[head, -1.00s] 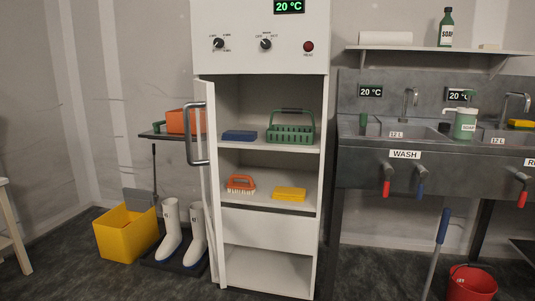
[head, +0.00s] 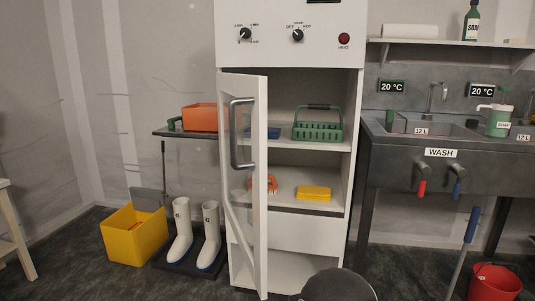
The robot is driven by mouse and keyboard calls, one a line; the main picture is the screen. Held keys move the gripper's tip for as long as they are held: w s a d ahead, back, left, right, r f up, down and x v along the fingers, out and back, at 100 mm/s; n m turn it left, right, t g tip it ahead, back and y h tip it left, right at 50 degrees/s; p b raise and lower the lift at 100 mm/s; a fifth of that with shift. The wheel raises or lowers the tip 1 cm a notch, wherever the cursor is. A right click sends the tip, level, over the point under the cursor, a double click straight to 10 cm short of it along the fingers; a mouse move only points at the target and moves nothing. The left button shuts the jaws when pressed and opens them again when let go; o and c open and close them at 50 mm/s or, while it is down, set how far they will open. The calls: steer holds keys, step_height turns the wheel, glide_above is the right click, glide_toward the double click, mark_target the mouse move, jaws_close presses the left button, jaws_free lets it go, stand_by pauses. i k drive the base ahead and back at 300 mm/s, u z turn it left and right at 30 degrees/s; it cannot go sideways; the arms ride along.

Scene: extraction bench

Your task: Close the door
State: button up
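The door (head: 257,215) of the white cabinet (head: 347,180) is hinged on the left and stands partly open. It is a white frame with a clear pane and a grey bar handle (head: 234,134) on its outer face. The right part of the cabinet's opening is uncovered. A dark rounded shape at the bottom of the head view looks like part of my arm. My gripper's fingers do not show.
On the shelves are a green basket (head: 318,130), a blue item (head: 267,132), an orange brush (head: 271,184) and a yellow sponge (head: 314,193). White boots (head: 181,232) and a yellow bin (head: 134,236) stand left of the cabinet. A sink bench (head: 400,150) stands close on the right.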

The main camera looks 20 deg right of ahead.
mark_target(252, 89)
steer(key=u, duration=1.7)
steer(key=k, duration=0.85)
steer(key=z, duration=2.05)
steer(key=i, duration=0.5)
steer(key=u, duration=0.1)
